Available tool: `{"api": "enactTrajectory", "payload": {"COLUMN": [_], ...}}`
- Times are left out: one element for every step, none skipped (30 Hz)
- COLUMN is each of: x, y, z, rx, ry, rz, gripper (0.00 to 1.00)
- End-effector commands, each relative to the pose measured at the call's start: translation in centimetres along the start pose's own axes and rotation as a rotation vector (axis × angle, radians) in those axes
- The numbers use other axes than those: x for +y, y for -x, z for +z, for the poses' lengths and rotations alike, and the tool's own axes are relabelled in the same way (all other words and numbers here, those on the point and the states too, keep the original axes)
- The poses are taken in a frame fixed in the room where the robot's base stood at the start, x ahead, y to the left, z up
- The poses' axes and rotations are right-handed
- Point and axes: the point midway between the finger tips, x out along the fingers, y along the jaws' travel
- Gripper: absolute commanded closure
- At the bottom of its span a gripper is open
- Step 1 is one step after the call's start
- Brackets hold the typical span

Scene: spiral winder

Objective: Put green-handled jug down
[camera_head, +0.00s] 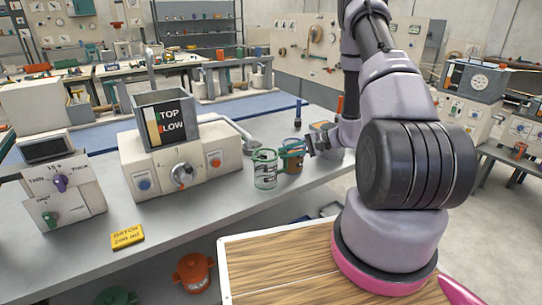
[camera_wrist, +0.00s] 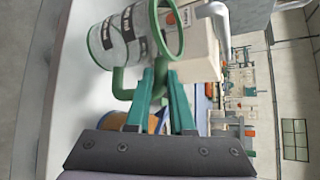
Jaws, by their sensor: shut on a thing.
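The green-handled jug (camera_head: 265,170) is clear with dark markings and green rings at rim and base. It is upright at the grey bench's (camera_head: 215,215) right part. Whether its base touches the bench, I cannot tell. My gripper (camera_head: 285,153) reaches in from the right, its teal fingers shut on the jug's handle. In the wrist view, which is turned sideways, the jug (camera_wrist: 130,35) is beyond the fingertips (camera_wrist: 158,75), with the green handle (camera_wrist: 122,84) beside them.
An orange-brown vessel (camera_head: 293,163) stands close behind my fingers, partly hidden. A cream machine (camera_head: 185,160) with a hopper and knobs is left of the jug. A yellow sign (camera_head: 127,237) lies on the bench front. Bare bench lies in front of the jug.

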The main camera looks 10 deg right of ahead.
Motion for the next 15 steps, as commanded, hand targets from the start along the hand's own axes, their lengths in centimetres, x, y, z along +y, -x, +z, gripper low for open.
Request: {"api": "enactTrajectory", "payload": {"x": [-0.3,-0.4,-0.6,-0.7,-0.7,-0.8,-0.8,-0.9,-1.0,-1.1,-1.3,-1.5,-1.7,-1.9,-1.7], "y": [-0.8,-1.1,-1.5,-1.7,-1.8,-2.0,-2.1,-2.3,-2.7,-3.0,-3.4,-4.1,-4.5,-5.0,-5.5], "z": [0.2,0.2,0.3,0.3,0.3,0.4,0.4,0.4,0.5,0.6,0.7,0.8,0.9,1.0,0.9], "rx": [-0.002,-0.002,0.000,0.001,0.001,0.000,0.000,0.000,0.000,0.000,-0.001,-0.003,-0.002,-0.003,-0.001], "ry": [0.001,0.000,-0.001,-0.001,-0.001,-0.001,-0.001,0.000,0.000,0.000,0.001,0.002,0.002,0.002,-0.001], "rz": [0.001,0.001,0.000,0.000,0.000,0.000,0.000,0.000,0.000,0.000,0.001,0.002,0.001,0.002,0.002], "gripper": [1.00,1.00,1.00,1.00,1.00,1.00,1.00,1.00,1.00,1.00,1.00,1.00,1.00,1.00,1.00]}}
